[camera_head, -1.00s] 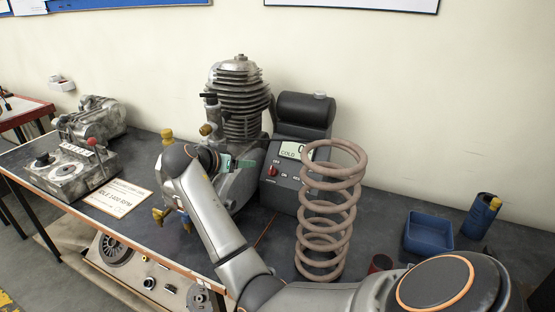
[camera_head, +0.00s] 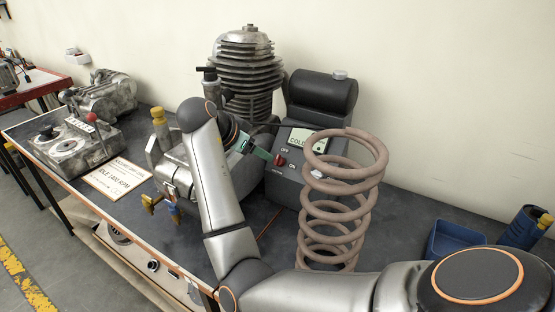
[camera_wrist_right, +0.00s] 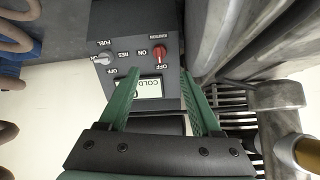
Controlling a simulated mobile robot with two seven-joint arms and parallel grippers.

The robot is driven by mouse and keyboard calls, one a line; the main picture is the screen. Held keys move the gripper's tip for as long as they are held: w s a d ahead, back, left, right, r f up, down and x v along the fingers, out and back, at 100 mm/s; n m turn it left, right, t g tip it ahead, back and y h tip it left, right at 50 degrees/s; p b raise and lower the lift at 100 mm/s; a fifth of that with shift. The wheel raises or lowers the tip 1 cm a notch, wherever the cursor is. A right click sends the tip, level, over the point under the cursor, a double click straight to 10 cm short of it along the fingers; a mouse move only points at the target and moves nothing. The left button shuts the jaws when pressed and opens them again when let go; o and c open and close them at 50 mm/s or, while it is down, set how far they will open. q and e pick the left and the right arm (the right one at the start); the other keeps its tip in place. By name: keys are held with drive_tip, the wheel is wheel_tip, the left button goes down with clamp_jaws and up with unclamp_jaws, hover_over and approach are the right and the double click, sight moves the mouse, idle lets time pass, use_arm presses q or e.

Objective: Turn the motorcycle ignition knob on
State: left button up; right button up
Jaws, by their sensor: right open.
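The red ignition knob (camera_head: 280,160) sits on the grey control box (camera_head: 283,187), beside OFF and ON labels. In the right wrist view the knob (camera_wrist_right: 158,53) appears upside down, with its pointer toward the OFF label. My right gripper (camera_head: 262,153), with green fingers, is just left of the knob in the head view. In the wrist view the open fingers (camera_wrist_right: 160,74) spread to either side of the knob's line, with nothing between them. I cannot tell how much gap is left to the knob. My left gripper is not in view.
A grey fuel knob (camera_wrist_right: 104,59) is beside the red one. A large coil spring (camera_head: 345,208) stands close in front of the box. A finned engine (camera_head: 247,75) stands behind my right wrist. A blue tray (camera_head: 452,243) is at the right.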

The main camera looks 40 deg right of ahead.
sight(276, 160)
drive_tip(key=x, duration=1.1)
drive_tip(key=shift+c, duration=0.2)
clamp_jaws()
